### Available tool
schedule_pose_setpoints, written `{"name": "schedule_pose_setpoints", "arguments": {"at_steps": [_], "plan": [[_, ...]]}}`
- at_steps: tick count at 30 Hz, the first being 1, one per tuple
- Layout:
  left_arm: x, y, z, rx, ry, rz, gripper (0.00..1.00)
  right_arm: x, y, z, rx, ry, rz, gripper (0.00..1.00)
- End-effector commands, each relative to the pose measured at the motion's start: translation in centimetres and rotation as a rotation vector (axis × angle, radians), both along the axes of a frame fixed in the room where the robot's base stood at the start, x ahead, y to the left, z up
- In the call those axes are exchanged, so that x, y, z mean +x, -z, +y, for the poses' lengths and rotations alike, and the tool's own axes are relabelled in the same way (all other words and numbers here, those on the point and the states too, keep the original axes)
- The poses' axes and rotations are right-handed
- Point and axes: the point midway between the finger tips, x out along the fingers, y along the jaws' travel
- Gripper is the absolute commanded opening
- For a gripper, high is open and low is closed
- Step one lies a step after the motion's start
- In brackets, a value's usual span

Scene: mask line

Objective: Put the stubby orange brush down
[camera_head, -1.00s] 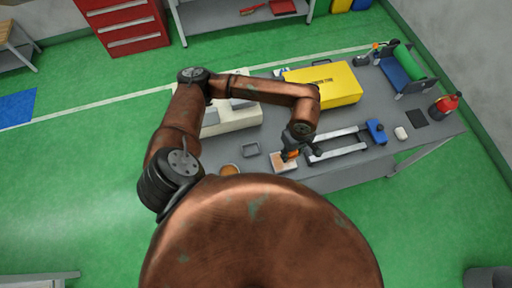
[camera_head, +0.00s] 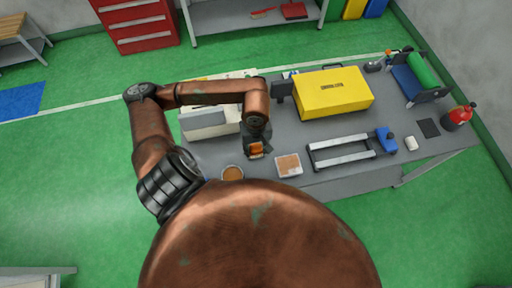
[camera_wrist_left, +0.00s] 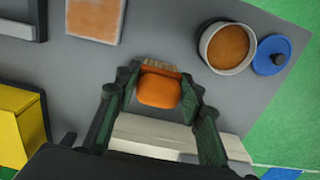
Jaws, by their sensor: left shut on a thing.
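My left gripper (camera_head: 256,141) is shut on the stubby orange brush (camera_head: 255,150) and hangs over the grey bench (camera_head: 297,124). In the left wrist view the orange brush handle (camera_wrist_left: 158,91) sits between the two fingers, its pale brown bristles along the upper side of the picture. The gripper is left of the flat tan-orange pad (camera_head: 288,165) and right of the round tub (camera_head: 232,173) with orange-brown contents. Whether the brush touches the bench cannot be told. The small grey tray is hidden. My right gripper is not in view.
A pale boxy unit (camera_head: 210,122) stands behind and left. A yellow case (camera_head: 333,92) stands behind and right. A metal frame with a blue end (camera_head: 342,150) lies right of the pad. A blue lid (camera_wrist_left: 271,55) lies beside the tub.

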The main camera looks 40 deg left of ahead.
Motion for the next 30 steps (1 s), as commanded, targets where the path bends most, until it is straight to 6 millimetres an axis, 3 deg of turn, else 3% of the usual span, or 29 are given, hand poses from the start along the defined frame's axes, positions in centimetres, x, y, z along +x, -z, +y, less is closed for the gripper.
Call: {"name": "schedule_pose_setpoints", "arguments": {"at_steps": [6,14,21,30], "plan": [[2.2,3.8,1.9,0.0,-0.003,0.003,0.17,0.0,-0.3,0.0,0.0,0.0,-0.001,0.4],[3.4,5.6,2.9,0.0,-0.001,0.001,0.17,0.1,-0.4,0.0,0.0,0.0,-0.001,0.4],[3.6,8.6,3.1,-0.002,0.0,0.001,0.17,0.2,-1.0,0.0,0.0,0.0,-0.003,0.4],[3.6,9.0,3.1,0.0,0.001,0.0,0.17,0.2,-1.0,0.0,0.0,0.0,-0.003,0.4]]}}
